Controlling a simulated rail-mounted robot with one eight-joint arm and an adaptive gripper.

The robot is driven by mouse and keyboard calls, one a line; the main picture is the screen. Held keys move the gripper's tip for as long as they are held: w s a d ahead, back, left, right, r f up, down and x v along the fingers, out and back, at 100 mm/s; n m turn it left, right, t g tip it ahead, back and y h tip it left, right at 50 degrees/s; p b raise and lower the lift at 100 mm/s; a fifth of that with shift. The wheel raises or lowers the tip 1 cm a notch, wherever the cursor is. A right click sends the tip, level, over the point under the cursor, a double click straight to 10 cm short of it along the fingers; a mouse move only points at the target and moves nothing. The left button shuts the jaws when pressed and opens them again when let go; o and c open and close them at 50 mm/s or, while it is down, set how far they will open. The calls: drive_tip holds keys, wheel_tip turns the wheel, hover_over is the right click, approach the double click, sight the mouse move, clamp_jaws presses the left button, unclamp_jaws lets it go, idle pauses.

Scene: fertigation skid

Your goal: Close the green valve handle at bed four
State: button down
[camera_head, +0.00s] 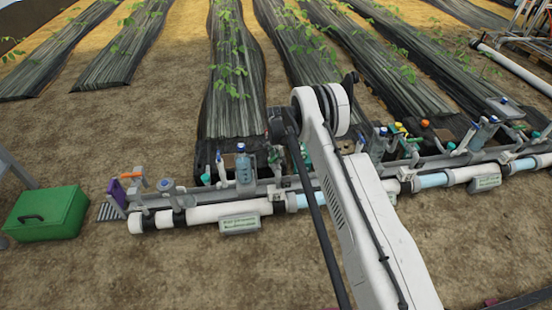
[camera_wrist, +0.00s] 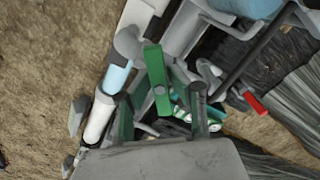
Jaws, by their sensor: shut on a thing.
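The green valve handle (camera_wrist: 155,72) shows in the wrist view as a flat bright green bar with a round grey spot at its middle. It stands out from the pipework, its lower end between the fingers of my gripper (camera_wrist: 162,103). My gripper appears shut on this handle, though the exact contact is partly hidden by the fingers and the wide grey body below. In the head view my white arm reaches over the pipe row and hides my gripper; I cannot tell there which handle is held.
A pipe with white and light blue sections (camera_wrist: 117,77) runs beside the handle. A red-tipped lever (camera_wrist: 254,103) is to its right. In the head view, a blue-capped bottle (camera_head: 243,169) stands along the skid, a green toolbox (camera_head: 48,213) at left. Bare soil lies in front.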

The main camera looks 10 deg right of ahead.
drive_tip(key=m, duration=0.9)
drive_tip(key=c, duration=1.5)
unclamp_jaws()
drive_tip(key=shift+r+p, duration=1.5)
drive_tip(key=shift+r, duration=3.5)
